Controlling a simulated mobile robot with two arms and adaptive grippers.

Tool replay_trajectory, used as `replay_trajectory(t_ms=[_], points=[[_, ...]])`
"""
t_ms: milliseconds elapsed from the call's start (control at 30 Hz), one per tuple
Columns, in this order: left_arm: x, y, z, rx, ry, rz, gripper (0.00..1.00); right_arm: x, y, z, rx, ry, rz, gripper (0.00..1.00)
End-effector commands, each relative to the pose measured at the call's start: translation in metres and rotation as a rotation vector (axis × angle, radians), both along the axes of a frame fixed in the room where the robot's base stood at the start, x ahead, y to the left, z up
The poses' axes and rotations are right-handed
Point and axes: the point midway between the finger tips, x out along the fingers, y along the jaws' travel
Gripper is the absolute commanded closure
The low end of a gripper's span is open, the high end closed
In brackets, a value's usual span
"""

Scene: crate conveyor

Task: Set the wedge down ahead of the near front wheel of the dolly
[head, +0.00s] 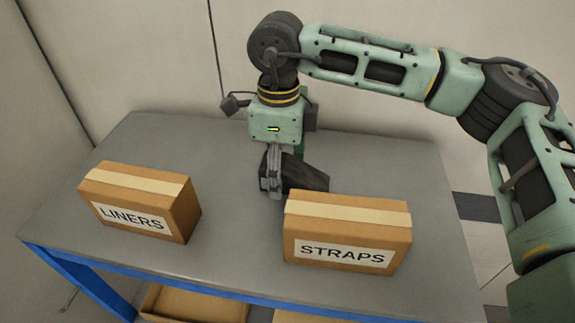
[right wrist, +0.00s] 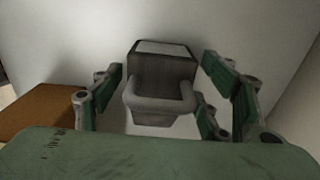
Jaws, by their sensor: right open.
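The wedge (head: 308,178) is a dark block on the grey table, partly hidden behind the STRAPS box and my right gripper. In the right wrist view the wedge (right wrist: 161,68) shows a grey loop handle facing the camera. My right gripper (head: 273,185) points down at the wedge from above. Its fingers stand open on both sides of the wedge and handle in the right wrist view, with gaps visible. My left gripper is in neither view. No dolly or wheel shows in these frames.
The STRAPS box (head: 347,232) stands just in front of the wedge. The LINERS box (head: 142,203) stands at the left on the grey table (head: 232,250). A wall is behind the table. The table's back left and right end are clear. An open carton (head: 195,303) sits below.

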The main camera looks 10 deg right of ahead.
Motion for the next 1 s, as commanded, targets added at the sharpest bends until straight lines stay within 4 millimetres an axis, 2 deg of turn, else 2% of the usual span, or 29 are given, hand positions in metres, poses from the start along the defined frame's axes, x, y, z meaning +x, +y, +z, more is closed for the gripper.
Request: replay_trajectory(t_ms=[267, 1000], points=[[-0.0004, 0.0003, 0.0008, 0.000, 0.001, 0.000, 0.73, 0.0003, 0.0001, -0.0041, 0.001, -0.002, -0.001, 0.31], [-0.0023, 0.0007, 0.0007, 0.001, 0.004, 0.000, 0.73, 0.0005, 0.0002, -0.0026, 0.002, -0.003, 0.000, 0.96]])
